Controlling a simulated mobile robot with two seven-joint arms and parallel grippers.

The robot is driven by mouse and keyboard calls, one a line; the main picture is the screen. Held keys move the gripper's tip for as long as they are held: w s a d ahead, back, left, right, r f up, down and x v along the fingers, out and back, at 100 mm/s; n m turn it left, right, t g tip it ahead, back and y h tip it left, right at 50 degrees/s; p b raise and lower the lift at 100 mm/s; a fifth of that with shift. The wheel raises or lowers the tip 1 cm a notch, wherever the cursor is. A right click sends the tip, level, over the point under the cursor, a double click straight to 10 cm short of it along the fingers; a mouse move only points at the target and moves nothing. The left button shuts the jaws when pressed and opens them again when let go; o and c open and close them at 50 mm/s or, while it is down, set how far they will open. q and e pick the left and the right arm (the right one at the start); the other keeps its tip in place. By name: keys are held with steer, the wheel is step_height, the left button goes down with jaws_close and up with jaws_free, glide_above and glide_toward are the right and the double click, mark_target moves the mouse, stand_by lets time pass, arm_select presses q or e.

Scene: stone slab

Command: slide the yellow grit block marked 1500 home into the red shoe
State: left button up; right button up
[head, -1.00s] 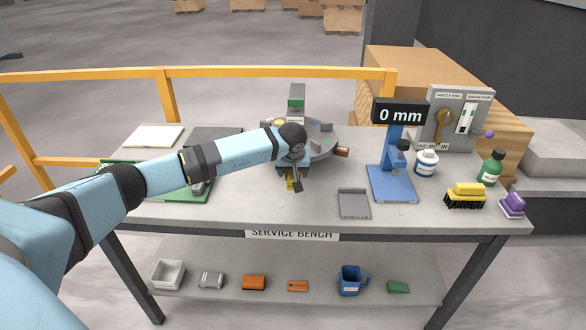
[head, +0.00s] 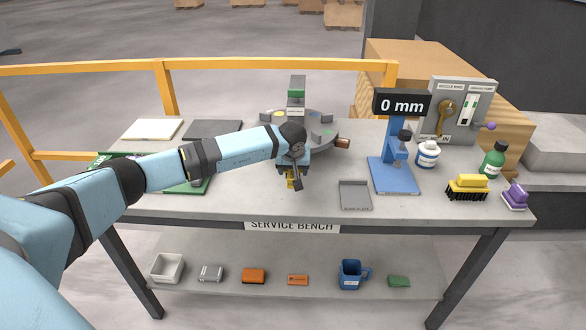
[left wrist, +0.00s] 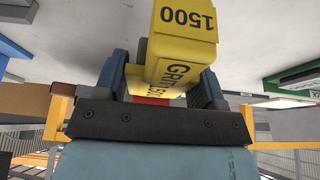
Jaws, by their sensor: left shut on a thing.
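The yellow grit block (left wrist: 183,40), marked 1500, is between the two blue fingers of my left gripper (left wrist: 160,80) in the left wrist view. The gripper is shut on it, and the block's marked end sticks out past the fingers. In the head view my left gripper (head: 291,172) is above the bench, in front of the round grey turntable, with a little of the yellow block (head: 290,183) showing below it. A small red patch (left wrist: 152,101) shows beneath the block in the wrist view; I cannot tell whether it is the red shoe. My right gripper is not in view.
The grey turntable (head: 322,142) with coloured pads stands behind the gripper. A grey tray (head: 355,195) and blue gauge stand (head: 393,175) reading 0 mm are to the right. Bottles and brushes stand farther right. A green board (head: 190,188) lies left, under my arm.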

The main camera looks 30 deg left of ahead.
arm_select(q)
steer(key=shift+f+b, duration=0.3)
steer(key=shift+b, duration=0.15)
stand_by(1.1)
steer(key=shift+w+a+b, duration=0.5)
steer(key=shift+w+b, duration=0.05)
steer(key=shift+w, duration=0.25)
steer(key=shift+w+a+b, duration=0.45)
steer(key=shift+w+b, duration=0.1)
steer(key=shift+w, duration=0.25)
stand_by(0.7)
steer(key=shift+w+a+r, duration=0.1)
steer(key=shift+w+a, duration=0.05)
stand_by(0.5)
steer(key=shift+s+d+r+p, duration=0.1)
steer(key=shift+s+d+p, duration=0.4)
steer(key=shift+s, duration=0.35)
steer(key=shift+s+d+r+p, duration=0.1)
steer(key=shift+s+d+p, duration=0.4)
steer(key=shift+s, duration=0.3)
steer(key=shift+f+b, duration=0.25)
steer(key=shift+b, duration=0.2)
stand_by(0.8)
steer(key=shift+w+a, duration=0.15)
steer(key=shift+w, duration=0.2)
stand_by(0.3)
